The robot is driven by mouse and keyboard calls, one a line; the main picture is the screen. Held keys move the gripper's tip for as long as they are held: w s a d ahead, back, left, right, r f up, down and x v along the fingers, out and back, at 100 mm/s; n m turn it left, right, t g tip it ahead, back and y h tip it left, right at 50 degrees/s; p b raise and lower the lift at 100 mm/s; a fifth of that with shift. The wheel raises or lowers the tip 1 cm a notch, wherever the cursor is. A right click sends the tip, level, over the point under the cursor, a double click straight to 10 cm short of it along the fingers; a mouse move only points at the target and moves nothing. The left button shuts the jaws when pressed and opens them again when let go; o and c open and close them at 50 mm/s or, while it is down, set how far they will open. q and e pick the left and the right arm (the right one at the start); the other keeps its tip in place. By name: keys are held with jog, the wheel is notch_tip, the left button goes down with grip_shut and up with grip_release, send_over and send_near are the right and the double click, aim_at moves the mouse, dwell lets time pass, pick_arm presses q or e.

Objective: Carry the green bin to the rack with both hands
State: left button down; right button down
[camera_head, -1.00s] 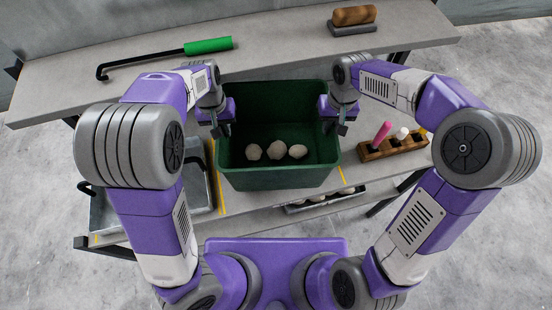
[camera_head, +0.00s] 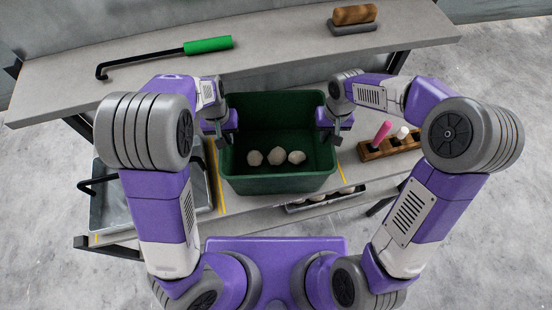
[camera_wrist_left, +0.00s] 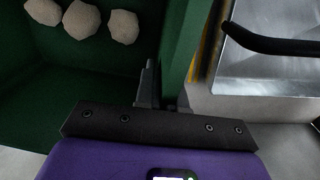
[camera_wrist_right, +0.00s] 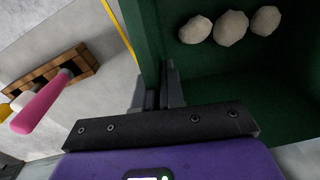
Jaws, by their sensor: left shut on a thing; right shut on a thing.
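The green bin (camera_head: 277,185) is in the middle of the head view, over the lower shelf between yellow lines. Three pale round lumps (camera_head: 276,156) lie on its floor. My left gripper (camera_head: 222,138) is shut on the bin's left wall, and the wall shows between its fingers in the left wrist view (camera_wrist_left: 165,95). My right gripper (camera_head: 332,133) is shut on the right wall, seen also in the right wrist view (camera_wrist_right: 158,95). The bin looks level. Whether its underside touches the shelf is hidden.
The upper shelf (camera_head: 280,60) behind holds a green-handled hooked rod (camera_head: 208,46) and a wooden-topped brush (camera_head: 354,16). A metal tray (camera_head: 112,215) with a black handle is left of the bin. A wooden block (camera_head: 391,147) with pegs is at right. A low tray (camera_head: 325,199) sits in front.

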pick_arm(q)
jog(key=c, duration=1.6)
grip_release()
jog(key=shift+a+f, duration=0.1)
jog(key=shift+f, duration=0.1)
jog(key=shift+c, duration=0.2)
pick_arm(e)
jog(key=c, duration=1.6)
grip_release()
jog(key=shift+d+f, duration=0.1)
jog(key=shift+f, duration=0.05)
jog(key=shift+c, duration=0.2)
pick_arm(q)
jog(key=o, duration=0.4)
pick_arm(e)
jog(key=o, duration=0.4)
pick_arm(q)
jog(key=shift+r, duration=0.6)
notch_tip(320, 180, up, 11)
jog(key=shift+a, duration=0.3)
pick_arm(e)
notch_tip(320, 180, up, 12)
jog(key=shift+d, duration=0.25)
pick_arm(q)
jog(key=shift+s+f, duration=0.1)
pick_arm(e)
jog(key=shift+s, duration=0.1)
